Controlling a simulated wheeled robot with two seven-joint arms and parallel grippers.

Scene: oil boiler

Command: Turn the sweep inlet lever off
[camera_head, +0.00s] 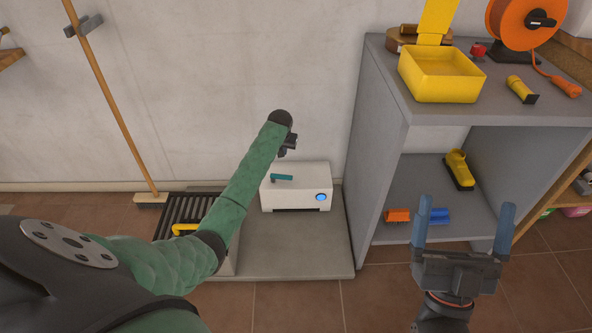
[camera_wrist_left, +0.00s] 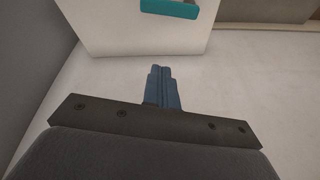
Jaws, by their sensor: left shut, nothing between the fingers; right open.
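A white box (camera_head: 296,196) with a teal lever (camera_head: 284,178) and a round blue light (camera_head: 321,197) on its front stands on a grey slab against the wall. In the left wrist view the teal lever (camera_wrist_left: 170,8) shows at the top edge, partly cut off, on the white box (camera_wrist_left: 115,30). My left gripper (camera_head: 285,151) is above the box near the wall, partly hidden by its arm. Its blue fingers (camera_wrist_left: 163,85) are shut and empty, apart from the lever. A yellow handle (camera_head: 184,229) shows by a dark grate, partly behind my left arm. My right gripper (camera_head: 463,225) is open and empty.
A grey shelf unit (camera_head: 372,135) stands right of the slab, holding a yellow case (camera_head: 445,76), an orange cable reel (camera_head: 522,22) and a yellow tool (camera_head: 459,170). A broom (camera_head: 115,95) leans on the wall at left. The tiled floor in front of the slab is clear.

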